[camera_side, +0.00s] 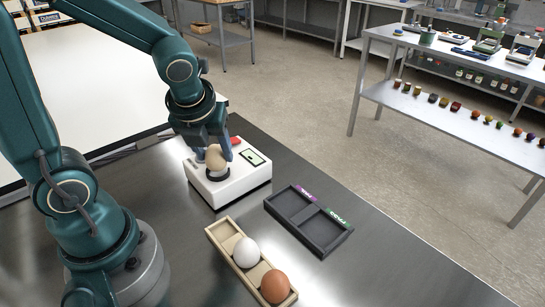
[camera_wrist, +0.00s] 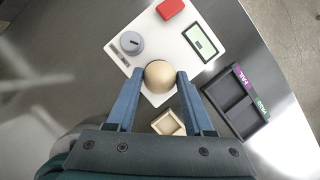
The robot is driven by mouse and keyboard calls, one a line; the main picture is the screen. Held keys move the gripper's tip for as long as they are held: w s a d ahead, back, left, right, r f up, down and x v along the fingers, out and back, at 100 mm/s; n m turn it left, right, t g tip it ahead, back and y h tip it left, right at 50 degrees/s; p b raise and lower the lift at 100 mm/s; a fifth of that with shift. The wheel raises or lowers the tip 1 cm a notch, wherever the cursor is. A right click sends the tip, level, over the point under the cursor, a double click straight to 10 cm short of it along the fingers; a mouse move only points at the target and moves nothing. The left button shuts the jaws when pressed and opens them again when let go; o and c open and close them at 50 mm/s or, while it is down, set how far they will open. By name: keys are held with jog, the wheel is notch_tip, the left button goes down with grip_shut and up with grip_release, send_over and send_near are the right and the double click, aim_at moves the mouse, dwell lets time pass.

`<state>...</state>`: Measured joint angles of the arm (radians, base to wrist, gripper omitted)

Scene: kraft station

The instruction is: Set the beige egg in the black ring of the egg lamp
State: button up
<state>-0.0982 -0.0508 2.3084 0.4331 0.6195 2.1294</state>
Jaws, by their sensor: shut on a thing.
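The beige egg (camera_side: 215,157) is held between the two blue fingers of my gripper (camera_side: 213,155). In the wrist view the egg (camera_wrist: 160,76) shows between the fingertips (camera_wrist: 160,80), one on each side. The egg lamp (camera_side: 233,190) is a white box with a red part and a small screen on top. Its black ring (camera_side: 218,177) shows directly under the egg in the side view; I cannot tell whether the egg rests in it or is just above. In the wrist view the egg hides the ring over the lamp (camera_wrist: 168,40).
A wooden tray (camera_side: 225,229) in front holds a white egg (camera_side: 246,252) and a brown egg (camera_side: 275,286); its far compartment is empty. A dark two-part tray (camera_side: 309,222) with purple and green labels lies empty to the right. A grey knob (camera_wrist: 131,42) stands on the lamp.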

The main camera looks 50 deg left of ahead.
jog(key=shift+f, duration=0.75)
dwell(1.5)
jog(key=o, duration=1.1)
jog(key=shift+c, duration=0.2)
jog(key=shift+r, duration=4.05)
